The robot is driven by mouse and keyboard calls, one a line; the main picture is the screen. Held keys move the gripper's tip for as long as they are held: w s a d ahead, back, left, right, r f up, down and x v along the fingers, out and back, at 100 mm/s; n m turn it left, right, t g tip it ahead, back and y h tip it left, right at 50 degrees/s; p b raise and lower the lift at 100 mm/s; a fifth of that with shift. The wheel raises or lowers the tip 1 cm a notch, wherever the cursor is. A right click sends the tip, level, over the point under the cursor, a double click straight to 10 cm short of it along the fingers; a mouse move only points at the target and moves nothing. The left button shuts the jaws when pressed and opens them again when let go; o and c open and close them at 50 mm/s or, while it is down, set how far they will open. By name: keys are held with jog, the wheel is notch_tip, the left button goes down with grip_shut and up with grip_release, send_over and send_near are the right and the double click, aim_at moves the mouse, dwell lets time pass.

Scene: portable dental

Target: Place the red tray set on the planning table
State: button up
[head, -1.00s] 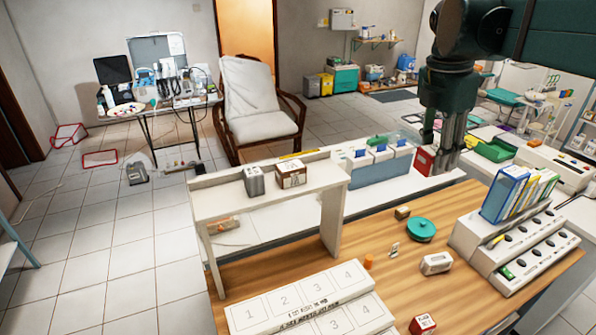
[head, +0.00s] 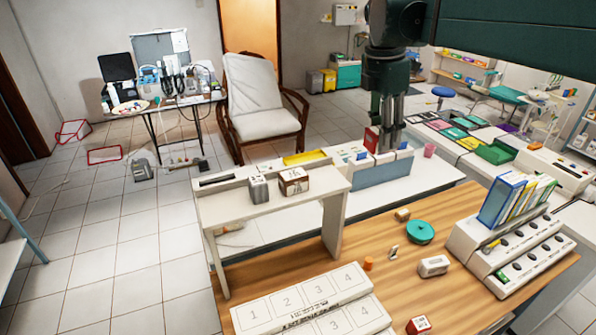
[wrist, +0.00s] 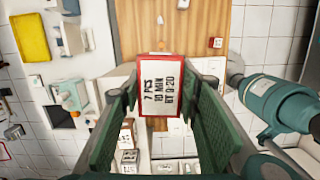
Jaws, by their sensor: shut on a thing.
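The red tray set (wrist: 159,88) is a flat red-rimmed piece with a white lettered label. It sits between the two green fingers of my gripper (head: 384,138) in the wrist view. In the head view its red side (head: 371,139) shows at the left of the fingers. My gripper is shut on it, above the far side of the white counter near the blue-lidded bin (head: 384,174). A wooden-topped table (head: 385,271) in front carries white boards numbered 1 to 4 (head: 318,298). No label shows which surface is the planning table.
A raised white shelf (head: 245,206) with a grey and a brown-white box (head: 293,181) stands left of the wooden top. A teal round container (head: 420,232), small items and a folder rack (head: 516,205) occupy the right. Bare wood lies around the small items.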

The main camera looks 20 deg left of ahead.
jog(key=w+a+p, duration=0.1)
jog(key=a+p, duration=0.4)
jog(key=a, duration=1)
send_over(328, 180)
notch_tip(328, 180, down, 5)
jog(key=shift+s+a+f, duration=0.3)
jog(key=shift+a+f, duration=0.05)
jog(key=shift+f, duration=0.05)
jog(key=shift+f, duration=2.9)
jog(key=shift+f, duration=2.1)
jog(key=shift+f, duration=0.1)
